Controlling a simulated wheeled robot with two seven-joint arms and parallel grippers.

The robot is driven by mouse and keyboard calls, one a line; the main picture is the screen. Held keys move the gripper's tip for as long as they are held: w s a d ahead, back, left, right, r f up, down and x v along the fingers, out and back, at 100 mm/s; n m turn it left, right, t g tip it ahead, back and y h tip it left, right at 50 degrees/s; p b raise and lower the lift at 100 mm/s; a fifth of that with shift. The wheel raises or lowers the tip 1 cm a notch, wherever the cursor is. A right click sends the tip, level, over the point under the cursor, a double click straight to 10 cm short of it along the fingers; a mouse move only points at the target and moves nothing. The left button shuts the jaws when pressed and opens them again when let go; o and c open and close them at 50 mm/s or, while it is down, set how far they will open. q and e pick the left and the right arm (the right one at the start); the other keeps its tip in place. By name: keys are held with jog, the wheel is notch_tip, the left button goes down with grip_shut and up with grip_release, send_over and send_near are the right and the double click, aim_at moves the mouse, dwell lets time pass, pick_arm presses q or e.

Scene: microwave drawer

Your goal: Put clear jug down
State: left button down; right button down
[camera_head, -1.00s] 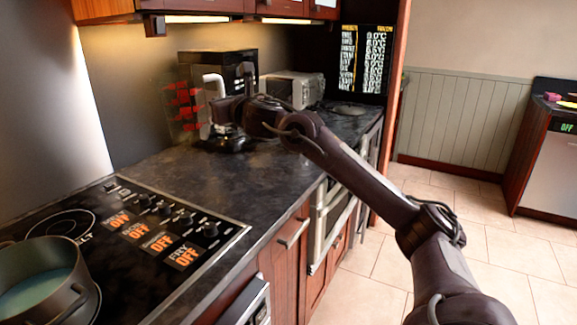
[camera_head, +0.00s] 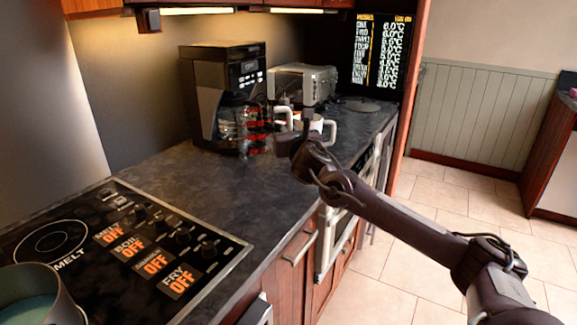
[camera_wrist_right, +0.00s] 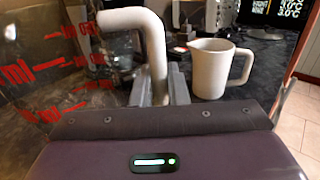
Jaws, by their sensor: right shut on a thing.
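The clear jug (camera_head: 256,132) is see-through with red markings and a white handle (camera_head: 284,113). In the head view it is upright in front of the coffee maker, over the counter; I cannot tell whether its base touches the counter. My right gripper (camera_head: 287,138) is at the jug's right side. In the right wrist view, my right gripper's grey fingers (camera_wrist_right: 160,88) are shut on the white handle (camera_wrist_right: 153,55), with the jug's red-marked wall (camera_wrist_right: 50,72) at the left. My left gripper is not in view.
A black coffee maker (camera_head: 222,95) stands behind the jug, a toaster oven (camera_head: 303,84) beyond. A white pitcher (camera_wrist_right: 212,68) stands close right of the handle. The stove (camera_head: 120,240) and a pot (camera_head: 38,295) are at front left. The counter (camera_head: 215,185) between is clear.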

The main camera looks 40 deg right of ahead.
notch_tip(320, 180, down, 10)
jog(key=shift+r, duration=0.25)
dwell(0.3)
jog(key=shift+f, duration=0.2)
jog(key=c, duration=1.4)
grip_release()
jog(key=shift+c, duration=0.2)
